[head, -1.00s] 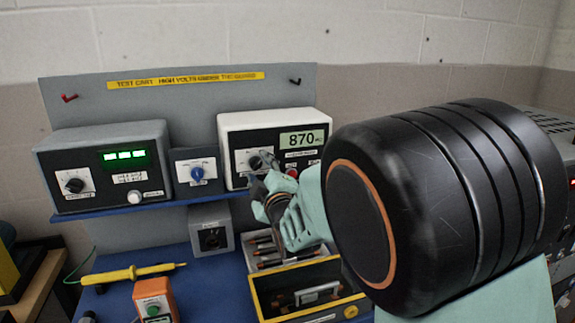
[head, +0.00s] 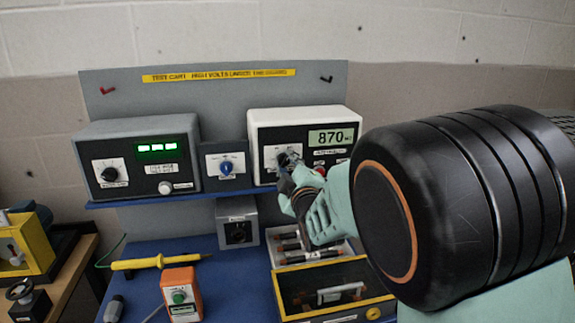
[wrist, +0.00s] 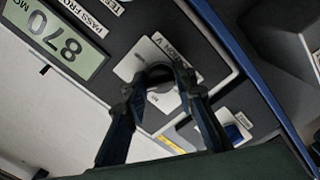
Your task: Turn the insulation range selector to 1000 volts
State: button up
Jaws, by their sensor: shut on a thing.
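The insulation tester (head: 256,130) is a white box with a black face on the blue shelf, and its display (head: 332,138) reads 870. Its range selector is a dark round knob on a white plate (head: 269,155), mostly hidden behind my fingers in the head view. My gripper (head: 290,165) is at this knob. In the wrist view the two fingers of my gripper (wrist: 160,82) are shut on opposite sides of the selector knob (wrist: 159,97). The plate's marks are only partly readable, so I cannot tell the setting.
A grey unit with a green display (head: 157,147) stands left on the shelf. A small blue-knob panel (head: 226,167) sits between the units. Below are a yellow-edged bin (head: 335,292), an orange meter (head: 181,293) and a yellow probe (head: 150,262) on the blue bench.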

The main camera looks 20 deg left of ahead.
jog(key=shift+f+b, duration=0.1)
jog(key=shift+b, duration=0.3)
jog(key=m+b, duration=0.2)
jog(key=b, duration=0.1)
jog(key=shift+f, duration=0.2)
jog(key=m+b, duration=0.3)
jog(key=b, duration=0.2)
jog(key=shift+f+m, duration=0.1)
jog(key=shift+m, duration=0.2)
jog(key=m+b, duration=0.4)
jog(key=b, duration=0.1)
jog(key=shift+s+a+m+b, duration=0.1)
jog(key=shift+m+b, duration=0.3)
jog(key=shift+r+m+b, duration=0.25)
jog(key=shift+m+b, duration=0.4)
jog(key=shift+m, duration=0.05)
jog(key=shift+r, duration=0.1)
jog(key=o, duration=1.1)
jog(key=shift+o, duration=0.2)
